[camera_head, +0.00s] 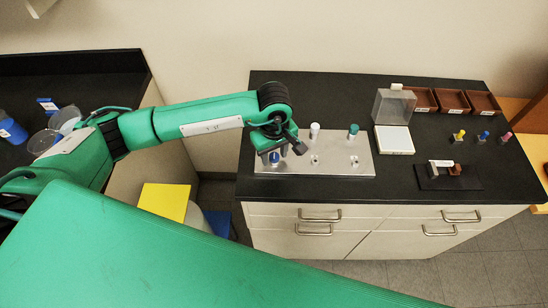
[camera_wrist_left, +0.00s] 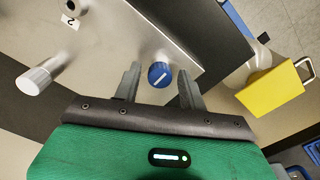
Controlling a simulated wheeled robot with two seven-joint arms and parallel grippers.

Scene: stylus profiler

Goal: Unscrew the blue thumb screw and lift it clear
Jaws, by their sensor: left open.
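The blue thumb screw (camera_head: 275,157) stands at the left end of a metal plate (camera_head: 336,168) on the black bench. In the left wrist view the blue screw (camera_wrist_left: 159,74) shows a round head with a white mark line. My left gripper (camera_head: 278,151) is over it. Its two fingers (camera_wrist_left: 158,88) stand open on either side of the head, with visible gaps. The gripper partly hides the screw in the head view. My right gripper is not in view.
A white-topped screw (camera_head: 314,130) and a green-topped screw (camera_head: 353,131) stand on the same plate. Small coloured knobs (camera_head: 482,136) stand farther right.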

